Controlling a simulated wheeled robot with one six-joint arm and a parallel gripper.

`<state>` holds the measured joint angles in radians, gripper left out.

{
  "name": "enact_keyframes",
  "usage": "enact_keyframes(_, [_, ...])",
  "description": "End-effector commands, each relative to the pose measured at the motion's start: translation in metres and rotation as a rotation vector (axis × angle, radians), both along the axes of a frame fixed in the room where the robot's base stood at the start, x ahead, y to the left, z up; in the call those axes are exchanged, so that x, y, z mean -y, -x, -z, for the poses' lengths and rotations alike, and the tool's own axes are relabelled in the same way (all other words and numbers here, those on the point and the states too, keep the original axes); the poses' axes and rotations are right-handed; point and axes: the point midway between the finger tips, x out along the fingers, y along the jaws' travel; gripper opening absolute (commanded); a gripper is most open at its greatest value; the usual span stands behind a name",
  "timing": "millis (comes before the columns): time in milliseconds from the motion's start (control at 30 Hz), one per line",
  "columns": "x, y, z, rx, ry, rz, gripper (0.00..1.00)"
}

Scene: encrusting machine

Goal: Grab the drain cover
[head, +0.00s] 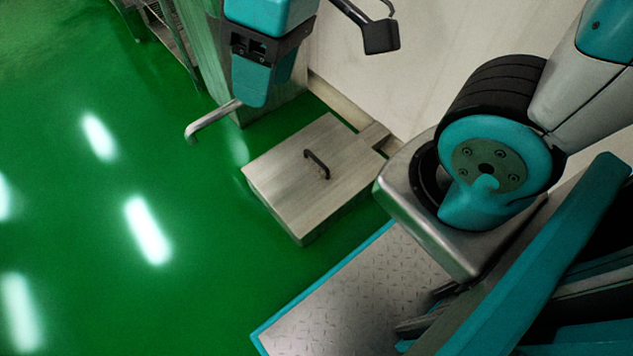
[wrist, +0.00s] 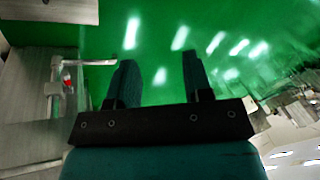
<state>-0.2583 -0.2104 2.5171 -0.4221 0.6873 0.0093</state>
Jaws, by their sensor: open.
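The drain cover (head: 285,165) is a flat, box-like lid of brushed metal on the floor, with a black arched handle (head: 317,163) on its top. In the head view it lies in the middle, against the foot of the pale wall. My gripper (head: 264,92) hangs above and beyond it, up and to the left of the handle in the picture, apart from it and empty. In the wrist view my gripper (wrist: 157,80) shows two teal fingers spread apart with nothing between them. A pale metal surface at the top left there looks like part of the cover (wrist: 75,12), cut off by the frame edge.
A metal cabinet or post (head: 220,80) with a bent pipe (head: 212,120) stands close behind my gripper. The pipe also shows in the wrist view (wrist: 85,62). A metal rack (head: 170,35) stands at the top left. The green floor (head: 100,220) is clear at left.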

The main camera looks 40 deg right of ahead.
Motion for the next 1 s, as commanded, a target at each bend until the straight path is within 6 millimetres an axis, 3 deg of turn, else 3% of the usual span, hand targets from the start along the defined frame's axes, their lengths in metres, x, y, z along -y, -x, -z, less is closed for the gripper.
enact_keyframes(33, [0.001,-0.01,0.036,-0.01,0.011,0.023,0.46])
enact_keyframes(133, [0.008,-0.042,0.082,-0.027,0.05,0.1,0.46])
enact_keyframes(367, [0.041,-0.122,0.165,-0.047,0.186,0.299,0.46])
enact_keyframes(533, [0.084,-0.171,0.26,-0.051,0.338,0.434,0.46])
enact_keyframes(700, [0.13,-0.192,0.351,-0.039,0.492,0.517,0.46])
enact_keyframes(800, [0.15,-0.194,0.387,-0.031,0.557,0.537,0.46])
enact_keyframes(1000, [0.169,-0.193,0.423,-0.02,0.614,0.552,0.46])
